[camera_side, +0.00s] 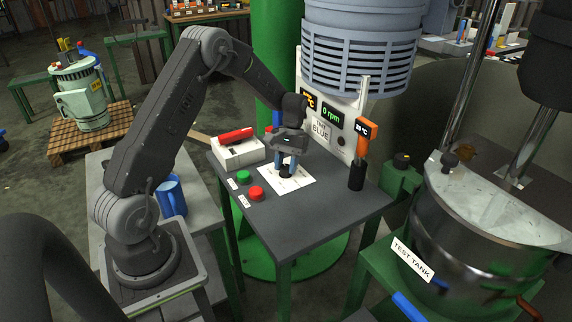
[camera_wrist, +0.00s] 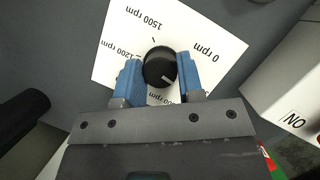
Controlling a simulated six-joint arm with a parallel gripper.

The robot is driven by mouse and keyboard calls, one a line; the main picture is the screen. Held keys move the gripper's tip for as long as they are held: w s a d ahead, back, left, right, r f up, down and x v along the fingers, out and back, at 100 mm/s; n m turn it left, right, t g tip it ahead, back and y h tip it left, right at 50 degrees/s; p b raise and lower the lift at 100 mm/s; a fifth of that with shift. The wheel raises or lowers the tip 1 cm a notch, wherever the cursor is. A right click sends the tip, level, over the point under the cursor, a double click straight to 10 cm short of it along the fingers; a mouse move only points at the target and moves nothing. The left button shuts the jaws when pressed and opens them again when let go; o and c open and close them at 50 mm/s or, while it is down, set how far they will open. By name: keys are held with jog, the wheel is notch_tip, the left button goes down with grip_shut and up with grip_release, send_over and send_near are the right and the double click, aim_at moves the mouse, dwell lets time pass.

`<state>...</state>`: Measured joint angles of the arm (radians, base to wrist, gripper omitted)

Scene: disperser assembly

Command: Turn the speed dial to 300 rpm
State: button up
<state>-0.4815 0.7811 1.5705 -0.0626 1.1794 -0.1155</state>
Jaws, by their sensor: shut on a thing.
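The speed dial (camera_wrist: 159,66) is a round black knob with a white pointer mark. It sits on a white card (camera_wrist: 190,28) printed with rpm values; 0, 1200 and 1500 rpm are readable in the wrist view, and another label is partly hidden behind the dial and my gripper. The pointer is aimed toward the lower right of the dial, toward my right finger. My gripper (camera_wrist: 157,78) is shut on the dial, one blue finger on each side. In the side view my gripper (camera_side: 286,168) points down over the card, and the display (camera_side: 332,114) reads 0 rpm.
A green button (camera_side: 243,177) and a red button (camera_side: 257,193) are left of the card. A white box with a red switch (camera_side: 237,148) stands behind them. A black holder with an orange device (camera_side: 362,150) stands at right. The front of the table (camera_side: 300,228) is clear.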

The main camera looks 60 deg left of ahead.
dwell(0.3)
jog(key=o, duration=0.9)
jog(key=shift+r, duration=0.1)
jog(key=v, duration=0.5)
jog(key=shift+w+a+r, duration=0.1)
jog(key=shift+r, duration=0.1)
notch_tip(320, 180, up, 6)
jog(key=shift+r, duration=0.25)
jog(key=shift+r, duration=0.1)
